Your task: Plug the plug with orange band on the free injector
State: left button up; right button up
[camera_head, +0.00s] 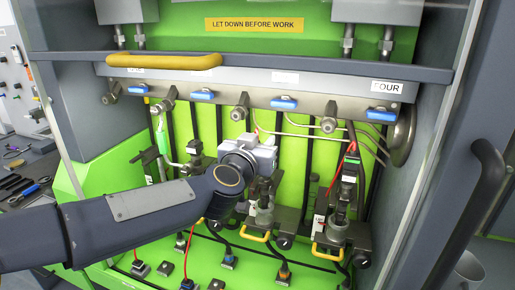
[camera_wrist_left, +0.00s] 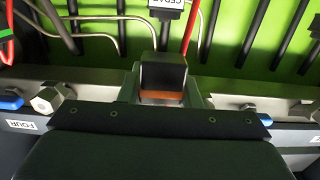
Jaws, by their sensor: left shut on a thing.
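My left gripper (camera_head: 268,150) reaches in from the left and is in front of the middle injector (camera_head: 264,212). In the left wrist view the gripper (camera_wrist_left: 163,92) is shut on a dark plug with an orange band (camera_wrist_left: 162,95), between its two fingers. In the head view the gripper hides the plug and the upper part of the middle injector, so I cannot tell whether they touch. The right injector (camera_head: 334,230) has a dark connector (camera_head: 350,168) with a red wire on top. Another connector (camera_head: 194,148) shows at the left. My right gripper is not in view.
A steel rail (camera_head: 300,99) with blue-handled valves (camera_head: 283,103) runs above the injectors. A grey bar (camera_head: 300,66) with a yellow handle (camera_head: 165,61) crosses in front. Yellow handles (camera_head: 326,252) stick out below, and several small plugs (camera_head: 283,273) sit on the green floor.

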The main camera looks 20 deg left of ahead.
pick_arm(q)
jog(key=shift+w+d+f+b, duration=0.1)
jog(key=shift+w+b, duration=0.25)
jog(key=shift+w, duration=1.15)
jog(key=shift+w+f+b, duration=0.1)
jog(key=shift+w+b, duration=0.2)
jog(key=shift+w, duration=1.2)
jog(key=shift+w+f, duration=0.1)
jog(key=shift+w, duration=0.05)
jog(key=shift+f, duration=0.1)
jog(key=shift+f, duration=0.5)
jog(key=o, duration=1.2)
jog(key=shift+c, duration=0.2)
